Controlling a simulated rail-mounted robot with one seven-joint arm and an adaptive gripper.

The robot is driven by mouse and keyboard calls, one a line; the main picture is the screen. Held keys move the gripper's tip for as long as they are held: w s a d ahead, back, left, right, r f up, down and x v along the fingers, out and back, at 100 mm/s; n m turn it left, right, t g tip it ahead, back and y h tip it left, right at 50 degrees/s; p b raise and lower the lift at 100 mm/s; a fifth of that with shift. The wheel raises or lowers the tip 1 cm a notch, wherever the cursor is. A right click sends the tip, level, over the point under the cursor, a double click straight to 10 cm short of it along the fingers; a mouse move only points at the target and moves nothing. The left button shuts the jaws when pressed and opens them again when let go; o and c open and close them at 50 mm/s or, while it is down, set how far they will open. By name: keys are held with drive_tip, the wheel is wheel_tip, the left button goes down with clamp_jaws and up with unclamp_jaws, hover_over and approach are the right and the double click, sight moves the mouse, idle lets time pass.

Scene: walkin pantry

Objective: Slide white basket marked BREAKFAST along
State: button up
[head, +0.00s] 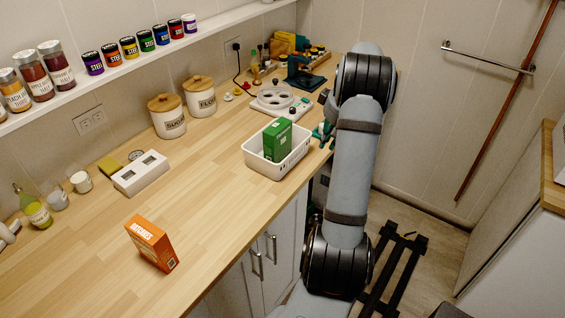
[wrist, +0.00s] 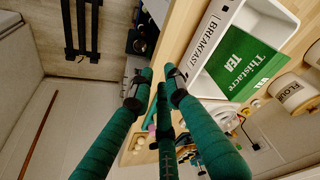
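The white basket (head: 276,171) stands upright on the wooden counter near its front edge, holding a green box (head: 277,139). In the wrist view its wall (wrist: 212,30) bears the word BREAKFAST, and the green box reads Thistacre TEA (wrist: 240,64). My gripper (head: 325,132) is just right of the basket in the head view, mostly hidden behind my arm. In the wrist view its teal fingers (wrist: 158,76) point toward the counter edge, beside the basket's labelled wall. Nothing is seen between them. Whether they touch the basket, and how far they are closed, is unclear.
An orange box (head: 151,243) stands on the counter at front left. A white appliance (head: 280,101) is close behind the basket. Two canisters, SUGAR (head: 167,117) and FLOUR (head: 200,97), stand by the wall. Counter left of the basket (head: 205,180) is clear.

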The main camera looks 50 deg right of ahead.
drive_tip(key=a+n+y, duration=0.1)
drive_tip(key=a+n, duration=0.2)
drive_tip(key=shift+s+a+f+n, duration=0.1)
drive_tip(key=shift+s+a+n, duration=0.1)
drive_tip(key=shift+n, duration=0.2)
drive_tip(key=shift+c, duration=1.3)
drive_tip(key=shift+a+n+y, duration=0.3)
drive_tip(key=shift+a+n, duration=0.05)
drive_tip(key=shift+n, duration=0.65)
clamp_jaws()
drive_tip(key=p, duration=0.2)
approach(296, 169)
drive_tip(key=s+f, duration=0.2)
drive_tip(key=f, duration=0.1)
drive_tip(key=s+f, duration=0.1)
drive_tip(key=f, duration=0.1)
drive_tip(key=w+p, duration=0.1)
drive_tip(key=w, duration=0.2)
drive_tip(key=shift+f+p, duration=0.2)
drive_tip(key=shift+p, duration=0.2)
drive_tip(key=shift+w+a+f, duration=0.1)
drive_tip(key=shift+w+f, duration=0.05)
drive_tip(key=shift+w, duration=0.5)
